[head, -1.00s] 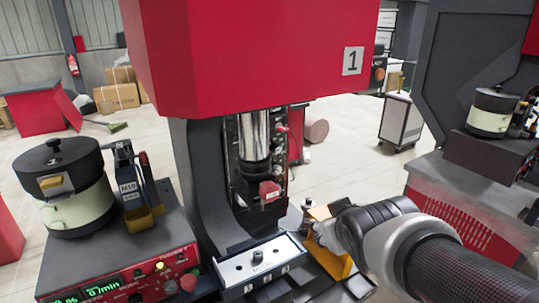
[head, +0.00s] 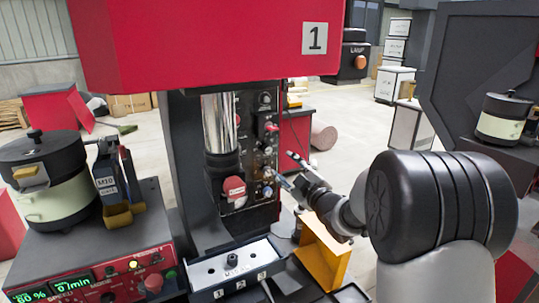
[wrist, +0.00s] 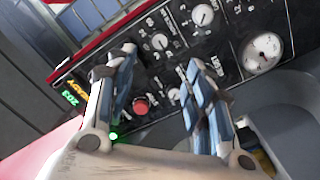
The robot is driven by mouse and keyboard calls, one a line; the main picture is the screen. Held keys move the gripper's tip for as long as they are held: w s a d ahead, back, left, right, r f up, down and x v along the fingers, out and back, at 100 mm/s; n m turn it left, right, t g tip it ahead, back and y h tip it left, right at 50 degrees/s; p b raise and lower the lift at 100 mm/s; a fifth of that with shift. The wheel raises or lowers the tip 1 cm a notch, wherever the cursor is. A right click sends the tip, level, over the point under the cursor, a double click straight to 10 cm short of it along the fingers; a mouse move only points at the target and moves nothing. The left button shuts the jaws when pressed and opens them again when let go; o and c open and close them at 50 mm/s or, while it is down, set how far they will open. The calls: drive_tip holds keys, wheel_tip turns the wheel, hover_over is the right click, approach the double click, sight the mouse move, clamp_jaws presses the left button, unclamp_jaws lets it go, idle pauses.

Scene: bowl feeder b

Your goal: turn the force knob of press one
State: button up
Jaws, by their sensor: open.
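Press one (head: 210,40) is the red-headed machine marked 1. Its dark control panel (head: 265,112) faces right in the head view and is seen at a slant. In the wrist view the panel (wrist: 225,50) carries several pale knobs, including an upper one (wrist: 160,41) and another (wrist: 203,15), plus a red button (wrist: 141,105). Labels are too small to tell which is the force knob. My gripper (head: 285,168) is open in front of the lower panel. In the wrist view my gripper (wrist: 160,68) has its blue-padded fingers spread, with knobs visible between them and nothing held.
A bowl feeder (head: 50,180) stands left. A second press is at right.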

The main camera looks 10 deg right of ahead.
sight(269, 150)
drive_tip(key=b+x, duration=0.1)
drive_tip(key=x, duration=1.1)
drive_tip(key=shift+w+f, duration=0.1)
drive_tip(key=shift+w, duration=0.1)
drive_tip(key=shift+c, duration=0.4)
drive_tip(key=c, duration=1)
drive_tip(key=shift+m+p, duration=0.35)
drive_tip(key=shift+m, duration=0.05)
drive_tip(key=m+p, duration=0.3)
drive_tip(key=m, duration=0.1)
drive_tip(key=shift+d+p, duration=0.1)
drive_tip(key=shift+p, duration=0.2)
drive_tip(key=shift+m+p, duration=1.2)
drive_tip(key=shift+m, duration=0.8)
